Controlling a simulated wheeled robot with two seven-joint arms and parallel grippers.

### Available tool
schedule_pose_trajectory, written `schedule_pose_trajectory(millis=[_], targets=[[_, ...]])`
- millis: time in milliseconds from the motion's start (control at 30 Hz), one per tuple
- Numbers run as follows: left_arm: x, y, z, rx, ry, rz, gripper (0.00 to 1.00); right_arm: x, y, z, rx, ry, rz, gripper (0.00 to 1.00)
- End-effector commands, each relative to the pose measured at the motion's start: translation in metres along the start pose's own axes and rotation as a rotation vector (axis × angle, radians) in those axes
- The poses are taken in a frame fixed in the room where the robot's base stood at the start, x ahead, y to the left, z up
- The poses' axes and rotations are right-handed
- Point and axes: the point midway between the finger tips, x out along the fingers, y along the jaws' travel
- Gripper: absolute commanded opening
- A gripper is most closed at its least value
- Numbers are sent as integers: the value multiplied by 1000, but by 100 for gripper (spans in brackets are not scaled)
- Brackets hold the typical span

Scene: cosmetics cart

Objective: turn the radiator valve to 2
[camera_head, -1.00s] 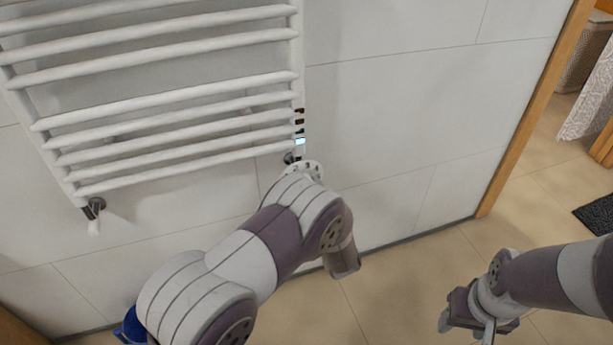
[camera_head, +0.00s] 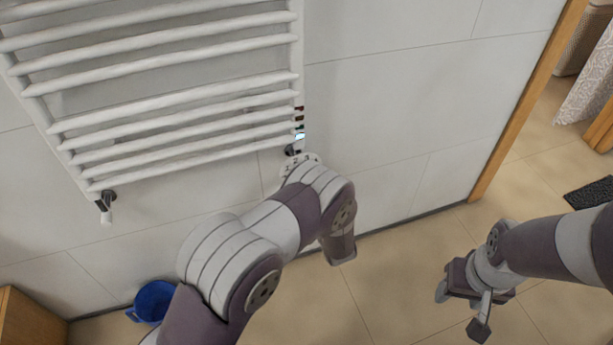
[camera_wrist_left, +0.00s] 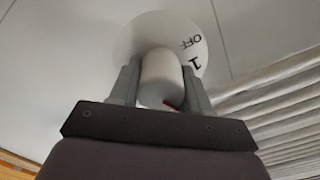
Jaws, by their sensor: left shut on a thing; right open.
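The radiator valve's white dial plate (camera_head: 301,158) is at the radiator's lower right corner, with a few numbers showing past my left arm. In the left wrist view, the white valve knob (camera_wrist_left: 161,77) is between the two fingers of my left gripper (camera_wrist_left: 160,88), which is shut on it. The dial plate behind it (camera_wrist_left: 200,40) shows OFF and 1. A small red mark (camera_wrist_left: 171,103) is at the knob's lower edge, partly hidden. In the head view my left arm hides the left gripper. My right gripper (camera_head: 462,310) is open and empty above the floor.
The white towel radiator (camera_head: 170,103) hangs on the tiled wall above the valve. A blue bucket (camera_head: 153,300) stands on the floor at the lower left, beside a wooden cabinet (camera_head: 30,325). A wooden door frame (camera_head: 520,110) is to the right. A dark mat (camera_head: 590,194) lies beyond it.

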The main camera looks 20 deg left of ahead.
Motion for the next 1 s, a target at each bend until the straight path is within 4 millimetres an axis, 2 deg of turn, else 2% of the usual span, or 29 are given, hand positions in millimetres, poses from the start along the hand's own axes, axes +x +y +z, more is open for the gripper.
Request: schedule_pose_trajectory(millis=[533,567,600,633,900,1000], targets=[[1,0,-5,17,8,-2,17,-2,0,0,0,0,0,55],[1,0,-5,17,9,-2,50,-2,0,0,0,0,0,55],[1,0,-5,17,9,-2,63,-2,0,0,0,0,0,55],[1,0,-4,18,8,-2,71,-2,0,0,0,0,0,55],[0,0,-2,21,4,-1,71,-2,0,0,0,0,0,55],[-6,0,-3,22,4,0,71,-5,0,0,0,0,0,55]])
